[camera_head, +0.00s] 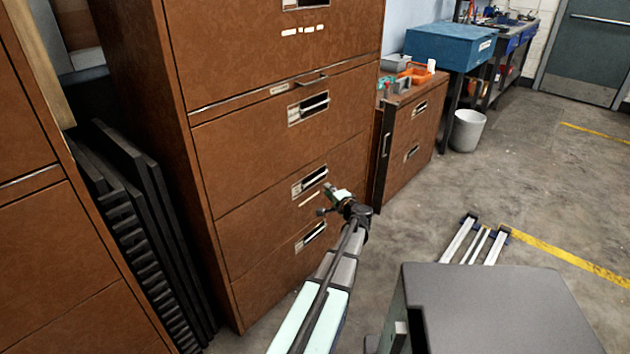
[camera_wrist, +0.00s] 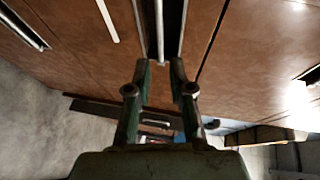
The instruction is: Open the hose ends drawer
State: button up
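A tall brown cabinet (camera_head: 250,150) has several stacked drawers with recessed handles, all looking shut. Their labels are too small to read, so I cannot tell which is the hose ends drawer. My gripper (camera_head: 332,192) is close to the front of the drawer (camera_head: 270,205) whose recessed handle (camera_head: 309,181) is second from the bottom. In the wrist view my gripper (camera_wrist: 161,68) is open, its fingertips apart. That handle's pale bar (camera_wrist: 160,32) lies between and just beyond the fingertips; I cannot tell whether they touch it.
A lower brown cabinet (camera_head: 408,135) stands to the right with small bins on top. A grey-topped block (camera_head: 500,310) is at the front right. Dark panels (camera_head: 150,235) lean in the gap at the left. The floor right of the cabinets is mostly clear.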

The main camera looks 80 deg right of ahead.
aim_at(315, 179)
jog(key=x, duration=1.2)
jog(key=shift+w+f, duration=0.1)
jog(key=shift+w, duration=0.05)
grip_shut()
